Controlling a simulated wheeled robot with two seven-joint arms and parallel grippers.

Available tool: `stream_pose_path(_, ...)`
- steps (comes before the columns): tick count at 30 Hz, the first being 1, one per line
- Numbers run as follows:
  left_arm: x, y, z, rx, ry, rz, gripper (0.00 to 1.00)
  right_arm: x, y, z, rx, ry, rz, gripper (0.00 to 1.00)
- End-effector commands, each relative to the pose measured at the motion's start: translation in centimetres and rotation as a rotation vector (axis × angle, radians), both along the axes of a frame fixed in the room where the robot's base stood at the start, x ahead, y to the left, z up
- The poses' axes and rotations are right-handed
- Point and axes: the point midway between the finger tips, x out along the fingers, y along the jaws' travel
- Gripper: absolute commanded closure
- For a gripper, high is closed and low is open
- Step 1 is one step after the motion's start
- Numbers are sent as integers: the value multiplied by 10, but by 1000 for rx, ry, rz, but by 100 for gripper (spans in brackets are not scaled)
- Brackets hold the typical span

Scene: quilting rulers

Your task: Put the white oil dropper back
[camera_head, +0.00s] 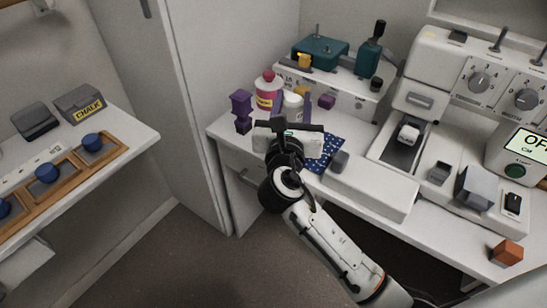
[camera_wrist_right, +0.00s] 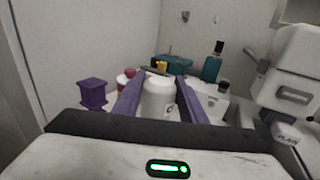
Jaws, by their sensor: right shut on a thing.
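The white oil dropper (camera_head: 292,104) is a small white bottle standing upright behind my right gripper in the head view. In the right wrist view the white oil dropper (camera_wrist_right: 158,98) is between the two purple fingers. My right gripper (camera_head: 290,124) reaches over the sewing table from the front, and its fingers (camera_wrist_right: 158,88) are shut on the dropper. The gripper hides the lower part of the bottle in the head view, so I cannot tell whether it touches the table. My left gripper is not in view.
A raised shelf (camera_head: 345,85) behind holds teal items. The white sewing machine (camera_head: 425,70) is on the right. A side table (camera_head: 120,125) with wooden trays is at left.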

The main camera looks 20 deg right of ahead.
Motion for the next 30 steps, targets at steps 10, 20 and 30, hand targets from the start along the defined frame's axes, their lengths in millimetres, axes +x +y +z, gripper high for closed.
stream_pose_path(10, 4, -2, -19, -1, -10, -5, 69, 47, 32, 13, -1, -3, -29, 73)
stream_pose_path(20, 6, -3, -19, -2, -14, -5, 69, 46, 32, 8, -2, -1, -30, 73)
stream_pose_path(30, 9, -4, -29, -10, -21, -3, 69, 46, 32, -39, -2, -2, -29, 73)
